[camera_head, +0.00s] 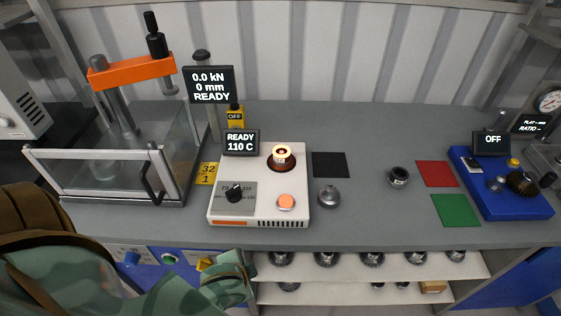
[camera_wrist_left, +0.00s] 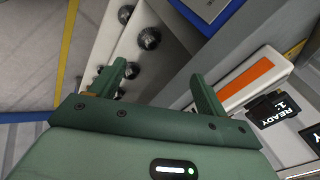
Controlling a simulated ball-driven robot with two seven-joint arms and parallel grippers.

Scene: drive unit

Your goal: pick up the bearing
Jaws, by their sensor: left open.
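A ring-shaped part that looks like the bearing (camera_head: 282,155) sits on the round dark seat of the white heater (camera_head: 258,211). It has an orange glow and a pale label. The heater's display (camera_head: 241,142) reads READY 110 C. My left gripper (camera_head: 246,282) is low at the front left, in front of the bench edge and well away from the ring. In the left wrist view the jaws (camera_wrist_left: 160,85) are apart with nothing between them. My right gripper is not in view.
A press (camera_head: 132,70) with a guard stands left of the heater. A grey domed part (camera_head: 329,196) and a dark round part (camera_head: 398,177) lie to its right. Red (camera_head: 437,174) and green (camera_head: 455,210) mats and a blue unit (camera_head: 515,203) are further right. Shelves (camera_head: 370,269) below hold round parts.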

